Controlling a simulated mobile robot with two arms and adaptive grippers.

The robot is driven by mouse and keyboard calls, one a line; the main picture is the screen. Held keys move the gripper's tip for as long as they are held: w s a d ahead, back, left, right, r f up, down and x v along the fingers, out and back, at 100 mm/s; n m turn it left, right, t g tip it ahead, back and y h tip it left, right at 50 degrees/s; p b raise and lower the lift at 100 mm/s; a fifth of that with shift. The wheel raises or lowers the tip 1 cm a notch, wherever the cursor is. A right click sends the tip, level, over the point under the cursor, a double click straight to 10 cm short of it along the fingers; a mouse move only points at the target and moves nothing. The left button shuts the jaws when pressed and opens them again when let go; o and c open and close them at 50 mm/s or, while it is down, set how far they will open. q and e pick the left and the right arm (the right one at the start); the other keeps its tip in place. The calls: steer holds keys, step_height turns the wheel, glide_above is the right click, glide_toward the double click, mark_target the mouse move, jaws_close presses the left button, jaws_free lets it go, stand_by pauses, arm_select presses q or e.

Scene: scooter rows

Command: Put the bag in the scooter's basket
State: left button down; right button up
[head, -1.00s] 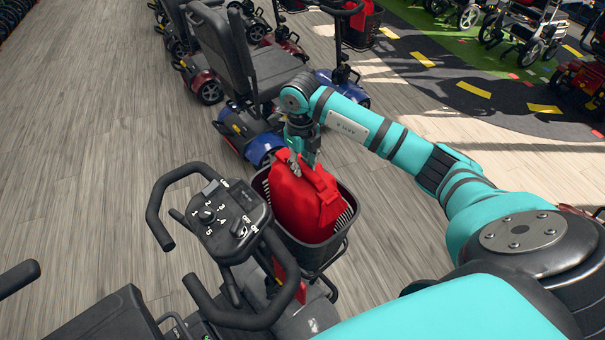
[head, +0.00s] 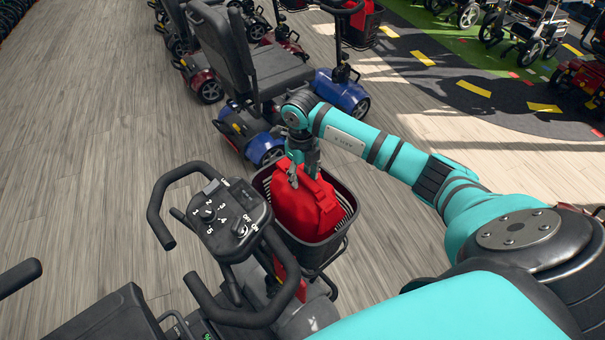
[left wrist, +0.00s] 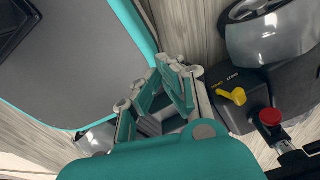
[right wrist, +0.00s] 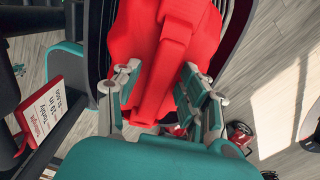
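The red bag (head: 306,207) sits inside the black basket (head: 326,238) at the front of the nearest scooter. Its lower part is hidden by the basket wall. My right gripper (head: 303,176) points down at the top of the bag. In the right wrist view, the fingers (right wrist: 160,85) of this gripper stand on either side of the bag's strap (right wrist: 177,40), with red between them.
The nearest scooter's handlebar and control panel (head: 229,218) stand just left of the basket. Another scooter with a black seat (head: 240,55) stands close beyond the basket. A red sign (right wrist: 47,105) shows at left in the right wrist view. Wood floor (head: 90,130) is clear at left.

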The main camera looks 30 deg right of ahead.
steer(key=shift+r, duration=0.1)
step_height(320, 180, up, 12)
steer(key=b, duration=0.2)
steer(key=shift+a, duration=0.15)
